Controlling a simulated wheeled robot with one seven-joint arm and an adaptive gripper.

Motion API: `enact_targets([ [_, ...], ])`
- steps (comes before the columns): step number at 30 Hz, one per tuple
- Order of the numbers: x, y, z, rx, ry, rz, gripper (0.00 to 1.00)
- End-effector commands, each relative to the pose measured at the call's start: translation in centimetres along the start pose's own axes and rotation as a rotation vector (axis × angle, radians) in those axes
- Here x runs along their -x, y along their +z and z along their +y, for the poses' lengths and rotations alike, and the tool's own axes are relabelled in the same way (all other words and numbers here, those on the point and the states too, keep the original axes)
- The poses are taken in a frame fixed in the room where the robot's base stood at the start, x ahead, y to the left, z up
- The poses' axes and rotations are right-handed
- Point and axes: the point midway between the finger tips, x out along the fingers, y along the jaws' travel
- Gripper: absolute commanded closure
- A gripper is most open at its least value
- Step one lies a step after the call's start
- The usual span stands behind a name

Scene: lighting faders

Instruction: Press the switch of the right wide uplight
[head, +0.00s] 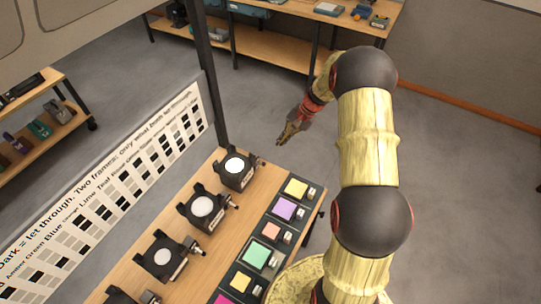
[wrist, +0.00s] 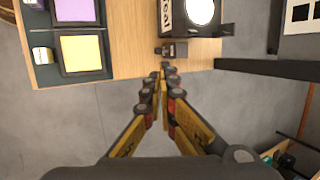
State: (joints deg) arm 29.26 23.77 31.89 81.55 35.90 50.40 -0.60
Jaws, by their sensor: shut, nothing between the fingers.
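A row of black lamps with round white faces stands on the wooden table; the far lamp (head: 237,166) looks brightest. I cannot read which lamp is the right wide uplight. In the wrist view the nearest lamp (wrist: 226,20) has a lit face and a partly cut label. A small dark switch block (wrist: 172,50) sticks out of its side near the table edge. My gripper (head: 281,141) is shut and empty, off the table's far end. In the wrist view my fingertips (wrist: 162,69) point at the switch block, just short of it or touching; I cannot tell which.
Coloured square tiles with small pale knobs lie beside the lamps, including a yellow tile (head: 296,187) and a purple tile (head: 285,208). A dark post (head: 207,75) rises behind the far lamp, next to a printed chart (head: 105,190). Open floor lies beyond the table.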

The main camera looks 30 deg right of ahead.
Motion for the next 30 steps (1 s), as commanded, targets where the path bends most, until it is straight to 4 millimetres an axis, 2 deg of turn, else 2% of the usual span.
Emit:
enact_targets([
  [7, 0.0, 0.0, 0.0, 0.002, 0.001, 0.0, 1.0],
  [11, -0.9, 0.1, 0.0, 0.002, 0.001, -0.001, 1.0],
  [30, -12.1, 0.1, 0.1, 0.002, 0.002, -0.002, 1.0],
])
